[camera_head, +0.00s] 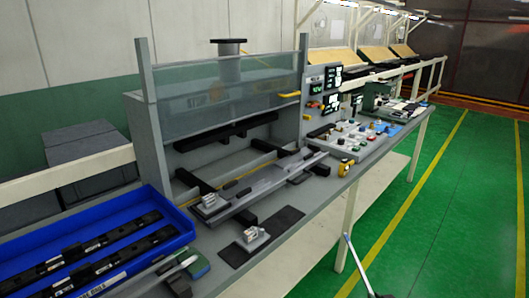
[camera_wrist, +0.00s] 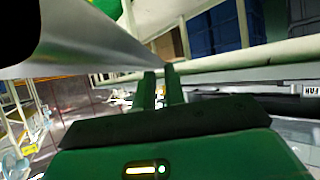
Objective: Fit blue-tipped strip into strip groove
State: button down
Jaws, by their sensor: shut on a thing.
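In the wrist view my gripper (camera_wrist: 163,77) shows its green body and two narrow green fingers, close together. A long, smooth grey strip (camera_wrist: 88,38) runs from the upper left to the fingertips, and the gripper is shut on it. No blue tip shows on the strip, and its far end is hidden or out of view. In the head view a grey fixture with a long rail (camera_head: 258,194) lies on the workbench below a clear guard. I cannot make out the groove itself.
A blue tray (camera_head: 168,205) with dark strips stands at the lower left. Pale strips and a green-ended piece (camera_head: 197,266) lie beside it. Metal blocks (camera_head: 253,237) and a dark mat (camera_head: 278,222) sit before the rail. Small parts crowd the bench's far right.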

jog(key=w+a+f, duration=0.1)
jog(key=w+a, duration=0.1)
jog(key=a, duration=0.7)
jog(key=w+a+f, duration=0.2)
jog(key=w+a, duration=0.1)
jog(key=a, duration=0.6)
jog(key=shift+a+f+h, duration=0.15)
jog(key=shift+a+h, duration=0.15)
jog(key=shift+w+d+m, duration=0.1)
jog(key=shift+w+m, duration=0.05)
jog(key=shift+m, duration=0.15)
